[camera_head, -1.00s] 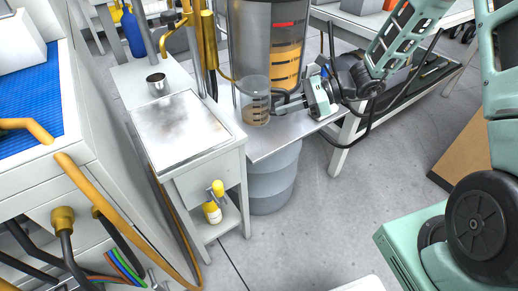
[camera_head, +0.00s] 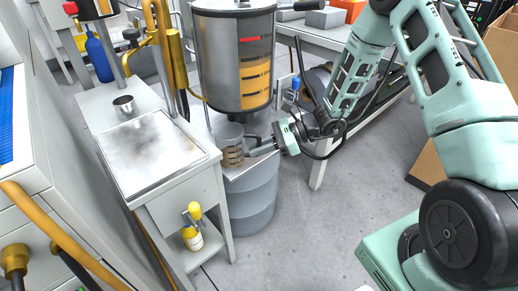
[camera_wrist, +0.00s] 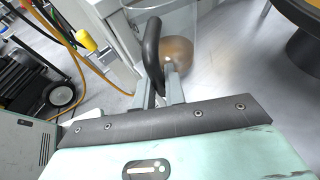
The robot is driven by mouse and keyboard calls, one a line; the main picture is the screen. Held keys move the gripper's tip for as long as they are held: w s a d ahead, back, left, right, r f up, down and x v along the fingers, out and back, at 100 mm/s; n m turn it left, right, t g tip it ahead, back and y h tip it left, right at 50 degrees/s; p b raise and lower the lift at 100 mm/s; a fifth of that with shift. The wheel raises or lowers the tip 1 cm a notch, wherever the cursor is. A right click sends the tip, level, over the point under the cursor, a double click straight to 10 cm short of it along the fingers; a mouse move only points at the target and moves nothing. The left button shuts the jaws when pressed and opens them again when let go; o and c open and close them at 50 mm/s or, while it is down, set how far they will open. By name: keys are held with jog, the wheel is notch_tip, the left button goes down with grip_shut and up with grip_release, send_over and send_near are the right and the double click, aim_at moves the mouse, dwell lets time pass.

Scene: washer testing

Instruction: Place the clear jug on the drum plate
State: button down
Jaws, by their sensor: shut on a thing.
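The clear jug (camera_head: 231,155) holds some brown liquid and stands about upright beneath the tall tank. My gripper (camera_head: 256,149) is shut on its dark handle (camera_wrist: 153,50) from the right. In the wrist view, the jug (camera_wrist: 183,52) shows just beyond my fingers (camera_wrist: 160,92). The drum plate (camera_head: 245,178) is a bright metal sheet on the blue-grey drum (camera_head: 252,207). The jug overlaps the plate's left part in the head view; I cannot tell whether its base touches the plate.
The steel tank (camera_head: 234,60) with an orange level window hangs close above the jug. A white cart (camera_head: 177,187) with a metal top (camera_head: 152,150) and small cup (camera_head: 125,105) stands left. Open floor lies in front.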

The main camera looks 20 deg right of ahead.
jog(key=shift+f, duration=0.15)
jog(key=c, duration=1.5)
grip_release()
jog(key=shift+o, duration=0.2)
